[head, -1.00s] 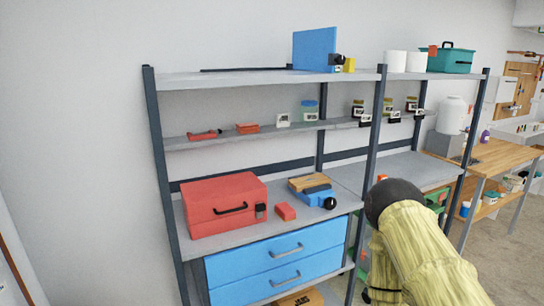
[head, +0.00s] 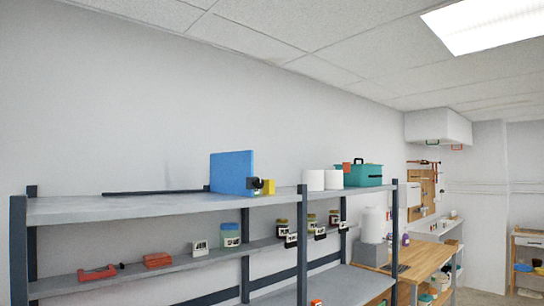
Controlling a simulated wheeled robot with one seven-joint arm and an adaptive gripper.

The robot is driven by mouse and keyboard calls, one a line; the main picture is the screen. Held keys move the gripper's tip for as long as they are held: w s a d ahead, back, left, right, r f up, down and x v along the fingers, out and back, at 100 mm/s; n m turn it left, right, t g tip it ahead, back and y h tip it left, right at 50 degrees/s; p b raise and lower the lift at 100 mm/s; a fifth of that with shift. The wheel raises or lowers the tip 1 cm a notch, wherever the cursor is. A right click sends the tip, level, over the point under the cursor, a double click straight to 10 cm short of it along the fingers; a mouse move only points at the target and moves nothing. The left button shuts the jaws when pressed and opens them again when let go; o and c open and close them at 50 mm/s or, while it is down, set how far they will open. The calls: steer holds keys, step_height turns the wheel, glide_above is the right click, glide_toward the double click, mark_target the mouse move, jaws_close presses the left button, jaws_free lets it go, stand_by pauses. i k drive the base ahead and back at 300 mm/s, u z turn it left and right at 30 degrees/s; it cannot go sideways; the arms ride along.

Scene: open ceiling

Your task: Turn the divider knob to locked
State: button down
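A blue upright panel (head: 231,173), which looks like the divider, stands on the top shelf (head: 120,206) in the head view. A small black knob (head: 256,183) sits at its lower right edge, with a yellow piece (head: 268,187) beside it. The knob is too small to tell which way it is turned. My gripper is not in view.
A thin dark rod (head: 155,191) lies left of the panel. White rolls (head: 323,180) and a teal toolbox (head: 360,174) stand to its right. A wooden workbench (head: 420,262) is at the right.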

mark_target(258, 182)
steer(key=z, duration=0.1)
steer(key=i, duration=1.35)
steer(key=u, duration=0.3)
